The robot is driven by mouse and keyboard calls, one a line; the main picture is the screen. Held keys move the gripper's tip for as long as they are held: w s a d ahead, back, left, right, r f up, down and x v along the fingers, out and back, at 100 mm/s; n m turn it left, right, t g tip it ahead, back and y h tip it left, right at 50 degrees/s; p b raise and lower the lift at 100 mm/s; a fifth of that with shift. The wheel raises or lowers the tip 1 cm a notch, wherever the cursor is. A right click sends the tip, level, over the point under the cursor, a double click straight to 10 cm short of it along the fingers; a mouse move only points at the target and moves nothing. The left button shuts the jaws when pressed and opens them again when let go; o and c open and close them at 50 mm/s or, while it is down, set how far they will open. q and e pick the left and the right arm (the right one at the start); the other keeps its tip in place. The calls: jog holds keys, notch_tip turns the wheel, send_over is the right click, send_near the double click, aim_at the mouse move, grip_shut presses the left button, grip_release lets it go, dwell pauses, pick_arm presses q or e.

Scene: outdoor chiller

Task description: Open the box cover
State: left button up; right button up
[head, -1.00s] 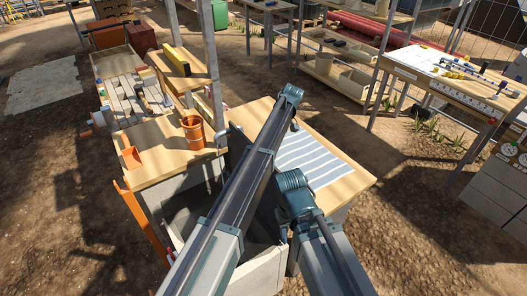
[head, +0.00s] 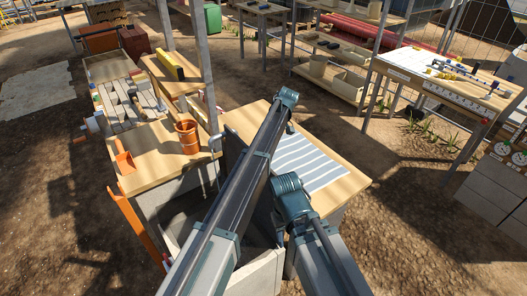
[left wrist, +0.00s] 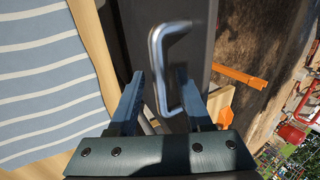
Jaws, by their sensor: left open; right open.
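In the left wrist view a dark flat panel, the box cover (left wrist: 135,32), fills the middle and carries a bent metal handle (left wrist: 157,62). My left gripper (left wrist: 160,82) is open. The handle shows between its two fingers, with gaps to each side; I cannot tell its depth. In the head view the dark cover (head: 233,146) stands raised beside the arm, and the grey box (head: 258,277) shows an open inside. My right gripper (head: 280,236) is mostly hidden by my arm links near the box's right wall. My left gripper is hidden there.
A wooden top with a striped cloth (head: 312,162) lies right of the box. A left wooden counter (head: 160,160) holds an orange pot (head: 187,137) and an orange scoop (head: 124,157). A metal post stands behind. Bare ground is free at the right.

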pick_arm(q)
jog(key=p+v, duration=1.2)
jog(key=v, duration=0.1)
jog(key=shift+d+r, duration=0.2)
jog(key=shift+r, duration=0.1)
jog(key=s+a+f+m+t+h, duration=0.1)
jog(key=s+a+m, duration=0.1)
jog(key=s+a, duration=0.7)
jog(key=s+a+f+m+t+h, duration=0.1)
jog(key=s+a+m+t+h, duration=0.2)
jog(key=s, duration=1)
jog(key=s+a+f+m, duration=0.1)
jog(key=s+a+m, duration=0.1)
jog(key=s+a, duration=0.75)
jog(key=s+d+f+m+b, duration=0.1)
jog(key=s+d+m+b, duration=0.1)
jog(key=d, duration=0.4)
jog(key=s+d+f+m+b, duration=0.1)
jog(key=s+d+f+m, duration=0.1)
jog(key=s+d, duration=0.2)
jog(key=d, duration=0.2)
jog(key=shift+s+d+g+y+b, duration=0.35)
jog(key=shift+s+d+g+y, duration=0.05)
jog(key=shift+a+f, duration=0.1)
jog(key=shift+a, duration=0.05)
